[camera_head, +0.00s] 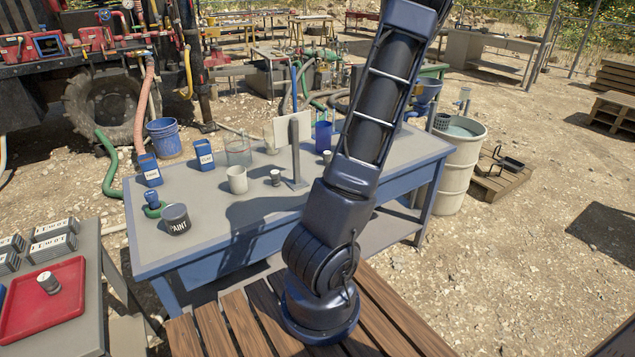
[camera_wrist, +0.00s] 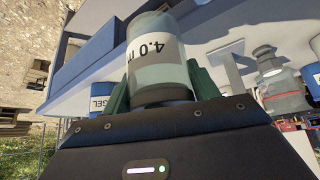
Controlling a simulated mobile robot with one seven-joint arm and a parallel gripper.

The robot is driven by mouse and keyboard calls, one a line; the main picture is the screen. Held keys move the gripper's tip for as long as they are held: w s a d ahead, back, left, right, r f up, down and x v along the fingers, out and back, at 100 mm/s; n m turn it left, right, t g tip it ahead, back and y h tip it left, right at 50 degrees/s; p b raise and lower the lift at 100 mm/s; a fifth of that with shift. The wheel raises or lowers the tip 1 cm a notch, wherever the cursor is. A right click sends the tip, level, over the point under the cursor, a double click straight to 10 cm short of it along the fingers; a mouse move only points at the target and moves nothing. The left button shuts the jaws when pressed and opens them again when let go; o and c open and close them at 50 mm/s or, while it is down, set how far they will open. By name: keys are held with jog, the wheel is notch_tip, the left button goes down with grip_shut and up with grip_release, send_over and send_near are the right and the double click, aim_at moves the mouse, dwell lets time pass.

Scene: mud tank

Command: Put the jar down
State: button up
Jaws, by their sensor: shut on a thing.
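The jar (camera_wrist: 158,62) is a clear glass cylinder with a white label reading "4.0 m", the rest cut off by its curve. My gripper (camera_wrist: 162,86) is shut on it, with a dark green finger on each side. I cannot tell whether the jar touches the table. In the head view my arm rises out of the top of the picture, and neither gripper nor held jar can be made out. The grey worktable (camera_head: 218,212) with blue edges stands in front of me.
The front middle of the tabletop is bare. A red tray (camera_head: 62,305) lies on the left table.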

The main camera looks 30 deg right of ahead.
jog(key=w+a+r+n+y, duration=0.2)
jog(key=w+a+r+n, duration=0.2)
jog(key=w+a, duration=0.3)
jog(key=w+a+r+n+y, duration=0.2)
jog(key=w+a+r+n, duration=0.15)
jog(key=w+a, duration=0.3)
jog(key=w+a+r+n+g+y, duration=0.1)
jog(key=w+a+r+n+y, duration=0.1)
jog(key=a+r+n, duration=0.35)
jog(key=w+a+r+n+g+y, duration=0.1)
jog(key=w+a+r+n+y, duration=0.15)
jog(key=a, duration=0.65)
jog(key=shift+h, duration=0.45)
notch_tip(320, 180, down, 19)
jog(key=shift+r, duration=0.15)
jog(key=o, duration=1.2)
